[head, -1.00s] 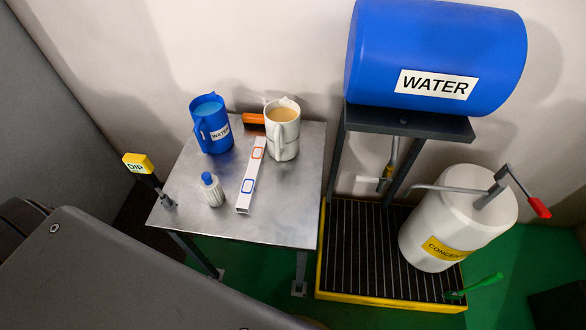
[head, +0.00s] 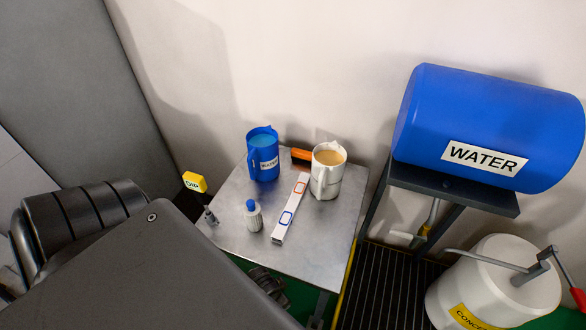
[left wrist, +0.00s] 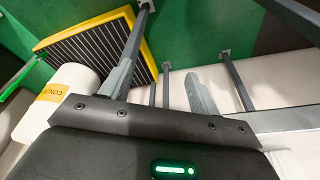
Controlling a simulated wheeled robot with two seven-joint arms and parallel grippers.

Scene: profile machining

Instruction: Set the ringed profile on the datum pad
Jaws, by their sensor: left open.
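I cannot make out a datum pad in either view. A white bar (head: 290,213) with one orange and one blue outlined mark lies flat on the metal table; I cannot tell whether it is the ringed profile. My left gripper (left wrist: 160,72) shows in the left wrist view, its two fingers apart with nothing between them. It appears to be low, near the table legs. My right gripper is in neither view.
The metal table (head: 230,232) also holds a blue jug (head: 263,156), a white jug (head: 327,172), a small bottle (head: 253,216) and an orange-handled tool (head: 301,154). A blue water drum (head: 480,125) stands right, above a white concentrate drum (head: 490,275).

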